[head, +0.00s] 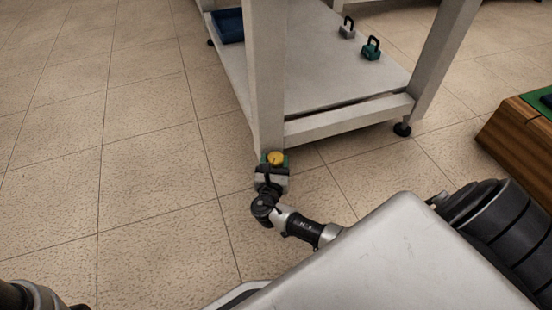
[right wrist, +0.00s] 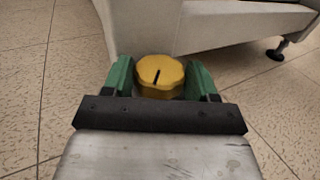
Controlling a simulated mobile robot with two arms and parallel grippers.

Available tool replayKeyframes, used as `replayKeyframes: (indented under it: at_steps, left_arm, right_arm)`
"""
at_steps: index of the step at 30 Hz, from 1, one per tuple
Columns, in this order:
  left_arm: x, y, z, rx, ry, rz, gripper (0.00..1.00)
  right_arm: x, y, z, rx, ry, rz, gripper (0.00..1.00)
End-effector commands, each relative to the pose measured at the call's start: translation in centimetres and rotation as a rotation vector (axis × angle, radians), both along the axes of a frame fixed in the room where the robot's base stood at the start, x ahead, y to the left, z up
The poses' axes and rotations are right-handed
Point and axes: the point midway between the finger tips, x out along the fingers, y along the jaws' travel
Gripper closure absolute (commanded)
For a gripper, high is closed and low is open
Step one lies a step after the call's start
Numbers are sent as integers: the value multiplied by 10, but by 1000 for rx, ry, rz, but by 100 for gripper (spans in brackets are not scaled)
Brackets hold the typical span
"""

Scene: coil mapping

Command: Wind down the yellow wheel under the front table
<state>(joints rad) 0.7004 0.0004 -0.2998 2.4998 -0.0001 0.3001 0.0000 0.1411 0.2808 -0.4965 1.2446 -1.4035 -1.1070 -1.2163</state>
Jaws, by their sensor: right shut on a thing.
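The yellow wheel (head: 275,158) is at the foot of the near leg of the white table (head: 268,70), low over the tiled floor. In the right wrist view the yellow wheel (right wrist: 160,76) is round, with a dark line marked on its top. My right gripper (head: 273,162) is at the wheel, and its green fingers (right wrist: 161,80) stand on either side of the wheel, shut on it. The wheel's underside is hidden by the gripper. My left gripper is not in view; only a piece of my arm shows at the lower left.
The table's lower shelf (head: 310,75) bears a blue tray (head: 229,26), a grey padlock-shaped block (head: 347,29) and a green one (head: 371,49). Another table leg ends in a black foot (head: 402,129). A wooden box (head: 520,135) stands at right. The floor at left is clear.

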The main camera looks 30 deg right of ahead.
Motion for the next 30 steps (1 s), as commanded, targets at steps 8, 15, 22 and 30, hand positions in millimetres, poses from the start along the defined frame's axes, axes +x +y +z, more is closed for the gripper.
replayKeyframes:
  at_steps: [8,15,22,30]
  left_arm:
    - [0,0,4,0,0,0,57]
    - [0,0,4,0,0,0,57]
    - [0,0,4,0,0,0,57]
    - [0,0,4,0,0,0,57]
  right_arm:
    - [2,2,1,-2,-1,-112,66]
    - [2,2,1,-1,-2,-141,66]
    - [2,2,1,-1,-3,-142,66]
    - [2,1,1,-1,-3,-142,18]
